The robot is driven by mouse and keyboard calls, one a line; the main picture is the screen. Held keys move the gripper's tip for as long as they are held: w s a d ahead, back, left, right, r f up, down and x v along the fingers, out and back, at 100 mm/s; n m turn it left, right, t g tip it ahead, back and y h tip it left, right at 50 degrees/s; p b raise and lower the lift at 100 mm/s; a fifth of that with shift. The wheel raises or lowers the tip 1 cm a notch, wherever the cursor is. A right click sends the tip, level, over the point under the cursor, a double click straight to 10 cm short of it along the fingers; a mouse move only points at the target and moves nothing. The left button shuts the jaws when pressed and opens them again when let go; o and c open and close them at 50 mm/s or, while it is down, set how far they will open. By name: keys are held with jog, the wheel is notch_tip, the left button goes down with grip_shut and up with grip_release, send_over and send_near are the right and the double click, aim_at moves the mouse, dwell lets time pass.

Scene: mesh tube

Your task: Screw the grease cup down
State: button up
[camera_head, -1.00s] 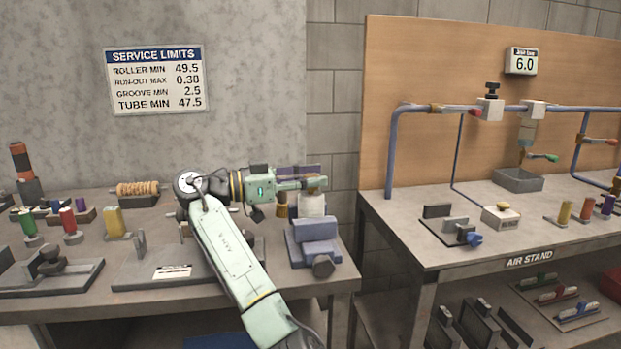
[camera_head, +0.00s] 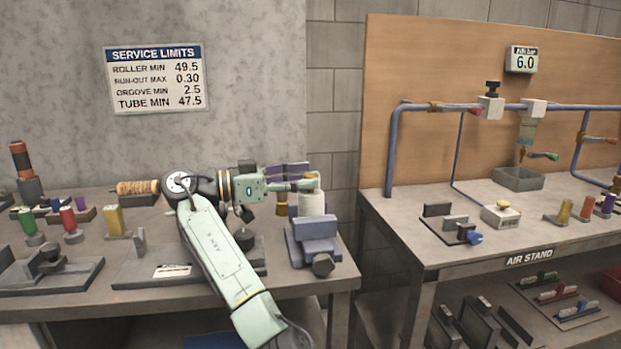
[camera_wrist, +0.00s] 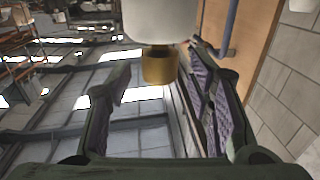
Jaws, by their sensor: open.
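A small brass cup (camera_wrist: 160,68), which I take to be the grease cup, sits on the end of a white cylindrical body (camera_wrist: 160,18) in the wrist view. The white body also shows in the head view (camera_head: 312,204), standing behind a blue-grey vise-like block (camera_head: 317,230). My gripper (camera_wrist: 160,72) is open, with one purple-padded finger on each side of the brass cup. No contact with it is visible.
Dark fixtures (camera_head: 50,262), coloured pegs and a ribbed roller (camera_head: 137,187) are on the left bench. A gap separates this bench from the air stand (camera_head: 530,257) at right. Bare bench lies below the vise block.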

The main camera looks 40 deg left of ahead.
jog(key=v, duration=0.9)
jog(key=shift+s+a, duration=0.2)
jog(key=shift+s, duration=0.15)
jog(key=shift+w, duration=0.1)
